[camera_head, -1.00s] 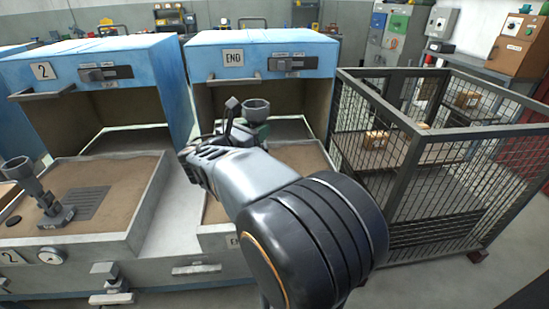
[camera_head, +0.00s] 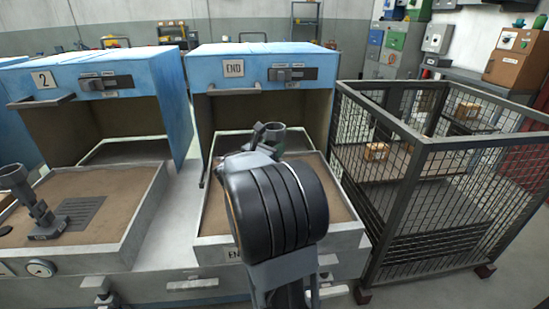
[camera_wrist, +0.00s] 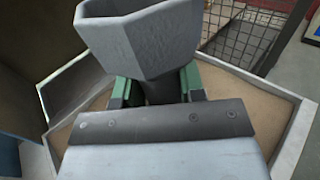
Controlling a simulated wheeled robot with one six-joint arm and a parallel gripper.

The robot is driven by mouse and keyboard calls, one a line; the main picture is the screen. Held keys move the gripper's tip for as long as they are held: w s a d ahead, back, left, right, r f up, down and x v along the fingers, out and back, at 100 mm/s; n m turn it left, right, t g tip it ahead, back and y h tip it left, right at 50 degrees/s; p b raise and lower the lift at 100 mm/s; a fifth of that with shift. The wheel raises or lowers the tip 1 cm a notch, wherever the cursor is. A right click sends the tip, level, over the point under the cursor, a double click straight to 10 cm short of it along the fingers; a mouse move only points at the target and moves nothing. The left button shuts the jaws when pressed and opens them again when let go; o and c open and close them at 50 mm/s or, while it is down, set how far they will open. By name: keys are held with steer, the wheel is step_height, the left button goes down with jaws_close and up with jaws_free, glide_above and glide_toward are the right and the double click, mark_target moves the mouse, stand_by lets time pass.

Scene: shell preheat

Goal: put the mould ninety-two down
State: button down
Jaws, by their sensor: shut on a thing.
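My gripper (camera_wrist: 157,90) is shut on a grey mould (camera_wrist: 140,38), with a green-edged finger on each side of its narrow stem. The mould has a wide, faceted cup on top. The cup also shows in the head view (camera_head: 276,138), past my arm, above the sand tray marked END (camera_head: 338,205). I cannot tell whether the mould's foot touches the sand; it is hidden. I can read no number on it. In the head view my wrist hides my fingers.
Left is station 2's sand tray (camera_head: 150,212), with a similar grey mould (camera_head: 30,203) beside a dark grate (camera_head: 84,211). Blue hoods (camera_head: 262,68) rise behind both trays. A wire cage (camera_head: 420,170) stands close on the right. Bare sand shows on both sides of my arm.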

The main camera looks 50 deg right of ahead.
steer(key=shift+f+b, duration=0.35)
steer(key=shift+f, duration=1.3)
steer(key=shift+f+b, duration=0.3)
steer(key=shift+b, duration=0.05)
steer(key=c, duration=0.7)
jaws_free()
steer(key=shift+r, duration=0.1)
